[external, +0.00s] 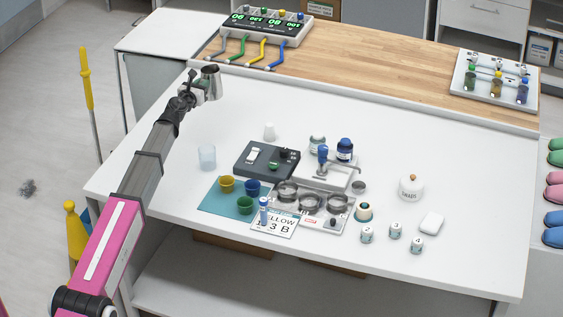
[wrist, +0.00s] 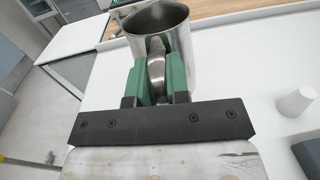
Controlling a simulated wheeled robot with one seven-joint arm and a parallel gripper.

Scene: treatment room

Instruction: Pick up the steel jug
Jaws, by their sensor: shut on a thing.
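The steel jug (external: 211,82) is at the far left of the white table, near the edge of the wooden shelf. In the wrist view the jug (wrist: 165,30) is upright with its open mouth facing up and its handle toward me. My gripper (external: 196,92) is at the jug's near left side. In the wrist view the green fingers of my gripper (wrist: 155,80) are shut on the jug's handle, one on each side. The jug's base is hidden in the wrist view, and I cannot tell whether it touches the table.
A white cone-shaped cup (external: 270,131) and a clear glass (external: 207,157) stand nearer on the table (external: 400,150). A dark box (external: 266,160) and coloured cups on a teal mat (external: 212,205) are in the middle. A monitor with coloured leads (external: 267,27) sits behind the jug.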

